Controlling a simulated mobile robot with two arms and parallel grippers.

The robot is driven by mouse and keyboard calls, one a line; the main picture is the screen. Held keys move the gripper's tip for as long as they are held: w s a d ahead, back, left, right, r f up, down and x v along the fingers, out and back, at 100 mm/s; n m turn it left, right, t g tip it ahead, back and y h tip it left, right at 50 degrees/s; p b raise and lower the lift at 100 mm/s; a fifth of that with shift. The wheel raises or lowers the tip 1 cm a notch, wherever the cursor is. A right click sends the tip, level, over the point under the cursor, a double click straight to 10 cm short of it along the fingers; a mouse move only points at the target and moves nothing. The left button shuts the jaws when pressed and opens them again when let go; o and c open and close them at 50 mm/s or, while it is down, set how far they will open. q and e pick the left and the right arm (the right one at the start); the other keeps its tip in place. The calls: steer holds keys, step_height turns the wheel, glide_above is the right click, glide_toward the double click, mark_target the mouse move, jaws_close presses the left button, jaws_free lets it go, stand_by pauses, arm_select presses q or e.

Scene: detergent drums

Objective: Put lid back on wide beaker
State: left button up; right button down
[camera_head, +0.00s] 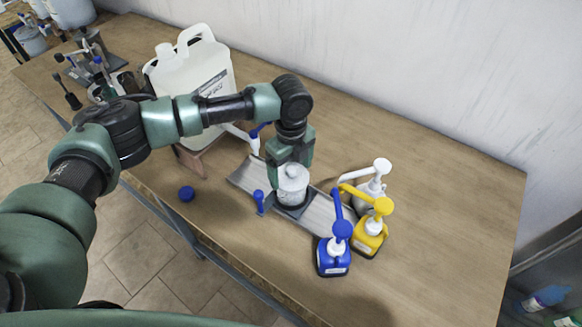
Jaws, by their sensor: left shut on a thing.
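My left gripper (292,165) reaches down from above to a white wide beaker (293,193). It is shut on the white lid (293,172) at the top of the beaker; the jaws hide part of it. The lid looks in line with the beaker, but I cannot tell whether it is fully seated. The beaker stands on a dark base on a long grey tray (320,211). My right gripper is not in view.
A blue pump bottle (333,258), a yellow one (370,238) and a white one (374,186) stand close on the right. A large white canister (205,75) stands behind my arm. The table's right side is clear.

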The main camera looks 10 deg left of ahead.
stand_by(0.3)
arm_select(q)
steer(key=o, duration=1.1)
steer(key=shift+r+p, duration=3.55)
steer(key=shift+p, duration=0.05)
jaws_close()
steer(key=shift+f, duration=0.3)
